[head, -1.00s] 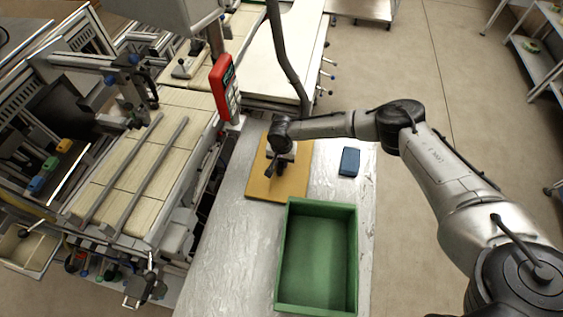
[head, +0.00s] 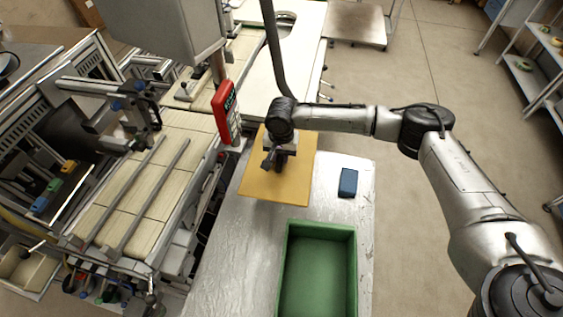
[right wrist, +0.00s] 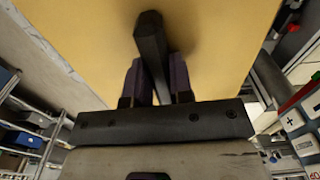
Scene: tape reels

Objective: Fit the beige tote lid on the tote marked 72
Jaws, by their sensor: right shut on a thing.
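The beige tote lid (head: 270,183) is a flat yellowish-tan square with a dark bar handle (right wrist: 152,50). It appears held a little above the grey bench, though the gap under it is hard to see. My right gripper (head: 278,160) points down over its middle. In the right wrist view, its fingers (right wrist: 155,82) are shut on the handle. A green open tote (head: 322,275) stands on the bench in front of the lid and looks empty. Its near end is cut off and no number shows on it. My left gripper is not in view.
A small dark blue box (head: 348,182) lies on the bench (head: 228,260) right of the lid. A red hand-held panel (head: 226,112) stands close to the lid's left. A conveyor (head: 140,190) runs along the left. Bare bench lies left of the tote.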

